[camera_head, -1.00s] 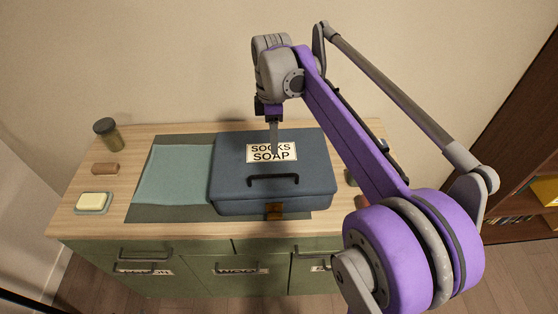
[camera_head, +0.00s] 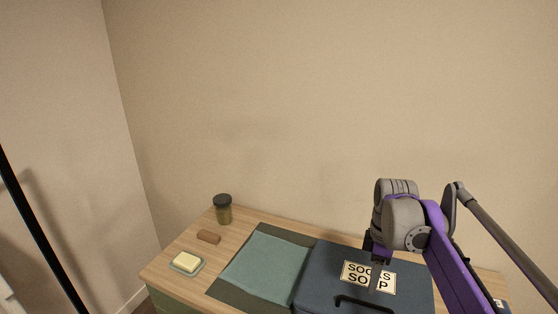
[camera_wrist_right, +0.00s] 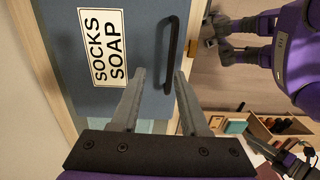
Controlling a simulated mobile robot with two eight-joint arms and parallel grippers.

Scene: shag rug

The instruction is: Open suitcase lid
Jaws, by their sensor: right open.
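The dark blue suitcase (camera_head: 325,272) lies flat on the dresser, its lid shut. A white label reading SOCKS SOAP (camera_head: 354,274) is on its top, with a black handle (camera_head: 365,305) in front of it. The head view cuts off its front edge. My right gripper (camera_head: 376,282) points down over the label and hides part of it. In the wrist view the right gripper (camera_wrist_right: 160,75) is open and empty, its fingers close to the black handle (camera_wrist_right: 172,50). My left arm (camera_wrist_right: 290,160) shows in part at the wrist view's lower right; its jaws are unclear.
A teal cloth (camera_head: 265,268) lies on a dark mat left of the suitcase. A soap dish (camera_head: 187,263), a brown block (camera_head: 208,237) and a dark-lidded jar (camera_head: 223,209) stand at the left of the dresser top. The wall is close behind.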

